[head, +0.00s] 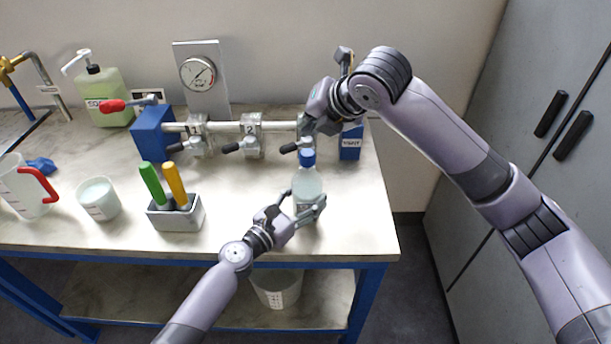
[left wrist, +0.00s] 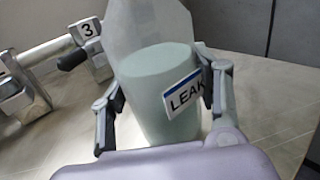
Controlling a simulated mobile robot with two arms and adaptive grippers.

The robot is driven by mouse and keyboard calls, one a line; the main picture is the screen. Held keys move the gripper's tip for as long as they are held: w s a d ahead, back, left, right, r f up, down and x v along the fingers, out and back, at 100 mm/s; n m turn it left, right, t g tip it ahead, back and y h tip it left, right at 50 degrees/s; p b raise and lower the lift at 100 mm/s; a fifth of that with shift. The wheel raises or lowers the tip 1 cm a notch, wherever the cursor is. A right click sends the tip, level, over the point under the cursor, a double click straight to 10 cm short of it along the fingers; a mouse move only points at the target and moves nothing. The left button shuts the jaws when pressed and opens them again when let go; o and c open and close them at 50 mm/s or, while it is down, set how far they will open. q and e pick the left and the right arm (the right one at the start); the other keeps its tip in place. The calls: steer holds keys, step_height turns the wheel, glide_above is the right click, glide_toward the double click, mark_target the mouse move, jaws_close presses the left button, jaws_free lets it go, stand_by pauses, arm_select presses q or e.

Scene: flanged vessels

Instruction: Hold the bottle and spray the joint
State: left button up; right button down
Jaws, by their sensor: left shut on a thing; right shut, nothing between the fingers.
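A translucent bottle (head: 308,183) with a blue cap stands upright near the right end of the bench. In the left wrist view the bottle (left wrist: 165,85) fills the middle, with a label reading LEAK. My left gripper (head: 303,205) is shut around its lower body. My right gripper (head: 307,138) is shut and empty, just above the cap; I cannot tell if it touches. A horizontal pipe (head: 226,127) carries clamped joints: joint 1 (head: 198,138), joint 2 (head: 251,135), and joint 3 (left wrist: 88,38), largely hidden by my right gripper in the head view.
A pressure gauge (head: 198,74) stands behind the pipe. A green soap bottle (head: 106,92), a jug (head: 22,190), a beaker (head: 98,198) and a grey holder (head: 176,215) with green and yellow handles occupy the left. Grey cabinets (head: 525,130) stand right.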

arm_select(q)
steer(key=shift+f, duration=0.1)
steer(key=o, duration=1.6)
